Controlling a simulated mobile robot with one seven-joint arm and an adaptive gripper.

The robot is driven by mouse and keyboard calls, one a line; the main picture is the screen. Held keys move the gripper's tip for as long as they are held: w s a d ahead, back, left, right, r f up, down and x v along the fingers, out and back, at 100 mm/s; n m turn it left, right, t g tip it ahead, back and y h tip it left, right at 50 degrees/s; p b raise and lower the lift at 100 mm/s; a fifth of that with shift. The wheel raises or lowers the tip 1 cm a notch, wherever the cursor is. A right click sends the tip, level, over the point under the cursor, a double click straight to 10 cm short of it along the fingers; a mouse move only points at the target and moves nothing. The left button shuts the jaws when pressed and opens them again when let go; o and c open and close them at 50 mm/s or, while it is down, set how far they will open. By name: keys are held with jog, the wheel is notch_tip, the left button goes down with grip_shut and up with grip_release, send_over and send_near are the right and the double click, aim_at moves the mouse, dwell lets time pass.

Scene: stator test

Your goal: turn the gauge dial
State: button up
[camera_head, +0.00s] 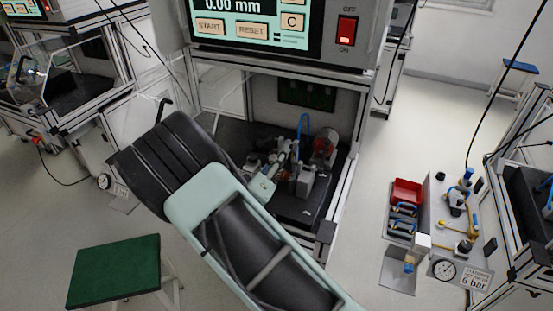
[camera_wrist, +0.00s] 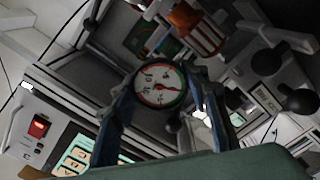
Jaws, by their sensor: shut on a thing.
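The gauge dial (camera_wrist: 160,86) shows in the wrist view as a round white face with dark marks, a red needle and a red and green band near its rim. My gripper (camera_wrist: 163,80) has one finger on each side of the dial and is shut on it at the rim. Both fingers reach up from the bottom of the wrist view. In the head view my arm crosses the front of the test station, and I cannot make out the gauge dial or the fingers there.
The test station holds a dark fixture plate (camera_head: 221,133) with several small parts and a blue hose (camera_head: 303,125). Its control box has a red switch (camera_head: 346,30). A green-topped stool (camera_head: 115,270) stands front left. A panel with another gauge (camera_head: 445,270) and red bin (camera_head: 407,191) stands right.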

jog(key=o, duration=0.9)
jog(key=v, duration=1.2)
